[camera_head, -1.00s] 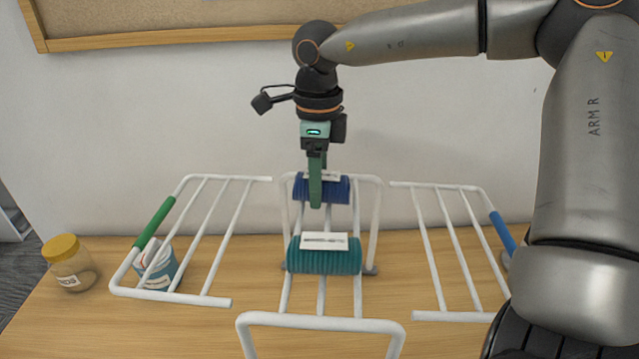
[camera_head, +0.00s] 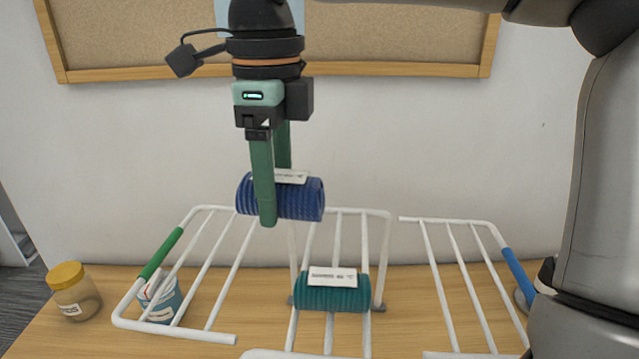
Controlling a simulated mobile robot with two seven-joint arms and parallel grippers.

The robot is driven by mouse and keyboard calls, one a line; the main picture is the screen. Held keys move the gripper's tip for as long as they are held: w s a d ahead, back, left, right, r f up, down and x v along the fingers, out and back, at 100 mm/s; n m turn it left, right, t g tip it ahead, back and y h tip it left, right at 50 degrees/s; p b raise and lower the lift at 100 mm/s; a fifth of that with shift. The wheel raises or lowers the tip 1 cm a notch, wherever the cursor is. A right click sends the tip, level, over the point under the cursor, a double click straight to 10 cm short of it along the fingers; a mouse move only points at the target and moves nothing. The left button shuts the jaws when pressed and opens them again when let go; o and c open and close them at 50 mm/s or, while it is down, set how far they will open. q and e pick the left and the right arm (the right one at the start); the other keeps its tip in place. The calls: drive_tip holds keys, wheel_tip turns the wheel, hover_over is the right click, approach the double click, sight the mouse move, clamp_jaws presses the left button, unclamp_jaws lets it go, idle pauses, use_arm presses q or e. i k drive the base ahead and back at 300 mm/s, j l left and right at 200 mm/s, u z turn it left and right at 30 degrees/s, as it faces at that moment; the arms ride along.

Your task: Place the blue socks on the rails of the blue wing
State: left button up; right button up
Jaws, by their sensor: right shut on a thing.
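The blue socks (camera_head: 302,200) are a ribbed dark blue roll with a white label. My right gripper (camera_head: 273,205) is shut on them and holds them in the air, in front of the wall and above the back of the white rack. The blue wing (camera_head: 457,270) is the rack's right side section with white rails and a blue sleeve (camera_head: 519,272) on its outer bar. Its rails are bare. A teal sock roll (camera_head: 332,297) with a white label lies on the middle rails (camera_head: 292,329). My left gripper is not in view.
The green-sleeved wing (camera_head: 222,263) is on the left with bare rails. A blue-and-white tin (camera_head: 161,299) stands under it. A jar with a yellow lid (camera_head: 74,290) stands at the table's left. A corkboard (camera_head: 150,45) hangs behind.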

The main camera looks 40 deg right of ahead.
sight(467, 274)
drive_tip(key=k+l+u, duration=0.4)
drive_tip(key=l, duration=0.25)
drive_tip(key=k+l+u, duration=0.35)
drive_tip(key=k+l, duration=0.15)
drive_tip(key=k, duration=0.1)
